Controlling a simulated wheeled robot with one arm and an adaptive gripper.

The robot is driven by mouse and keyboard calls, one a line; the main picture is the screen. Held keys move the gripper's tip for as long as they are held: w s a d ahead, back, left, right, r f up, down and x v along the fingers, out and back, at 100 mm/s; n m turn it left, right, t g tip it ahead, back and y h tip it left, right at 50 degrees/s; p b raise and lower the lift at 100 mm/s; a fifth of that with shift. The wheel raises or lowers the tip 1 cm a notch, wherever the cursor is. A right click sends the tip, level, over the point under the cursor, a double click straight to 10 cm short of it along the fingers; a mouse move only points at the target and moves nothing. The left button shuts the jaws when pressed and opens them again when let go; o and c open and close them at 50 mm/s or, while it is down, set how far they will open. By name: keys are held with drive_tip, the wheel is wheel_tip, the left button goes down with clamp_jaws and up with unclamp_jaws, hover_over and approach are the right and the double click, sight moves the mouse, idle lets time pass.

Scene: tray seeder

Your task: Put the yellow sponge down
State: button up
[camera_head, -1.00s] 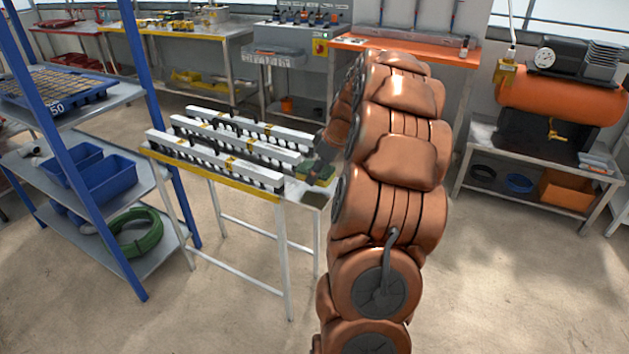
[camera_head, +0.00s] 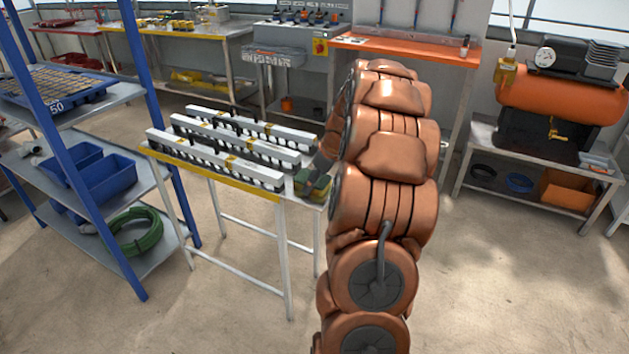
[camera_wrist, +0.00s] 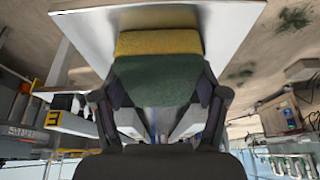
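The sponge has a yellow layer and a dark green layer. It shows in the head view (camera_head: 313,189) at the right end of the white table (camera_head: 297,214), near its front edge. In the wrist view the sponge (camera_wrist: 157,43) sits between the two fingers of my gripper (camera_wrist: 159,92), which are closed against its sides. The table top (camera_wrist: 84,30) lies behind it there. I cannot tell whether the sponge touches the table. In the head view my arm partly hides the gripper and the table's right end.
Several white rails with black fittings (camera_head: 215,160) lie on the table left of the sponge. A blue-framed shelf (camera_head: 150,182) with blue bins (camera_head: 107,183) stands at the left. An orange compressor (camera_head: 560,97) stands on a bench at the right. The front floor is open.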

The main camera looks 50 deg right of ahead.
drive_tip(key=shift+o, duration=1.2)
drive_tip(key=shift+r, duration=0.15)
drive_tip(key=v, duration=1.2)
drive_tip(key=shift+p, duration=0.3)
drive_tip(key=shift+a, duration=0.15)
drive_tip(key=s+a+f+g, duration=0.1)
drive_tip(key=s+a+g, duration=0.1)
drive_tip(key=a, duration=1.1)
drive_tip(key=s+a+g, duration=0.2)
drive_tip(key=a, duration=1.2)
drive_tip(key=s+a+f+m+g, duration=0.1)
drive_tip(key=s+a+f, duration=0.1)
drive_tip(key=s, duration=0.5)
drive_tip(key=s+a+f+m+g+h, duration=0.1)
drive_tip(key=s+a+f, duration=0.1)
drive_tip(key=s+a, duration=0.3)
drive_tip(key=s+a+f+m+g, duration=0.1)
drive_tip(key=s+a, duration=0.3)
drive_tip(key=s, duration=0.5)
drive_tip(key=shift+a+f, duration=0.25)
drive_tip(key=shift+f, duration=0.4)
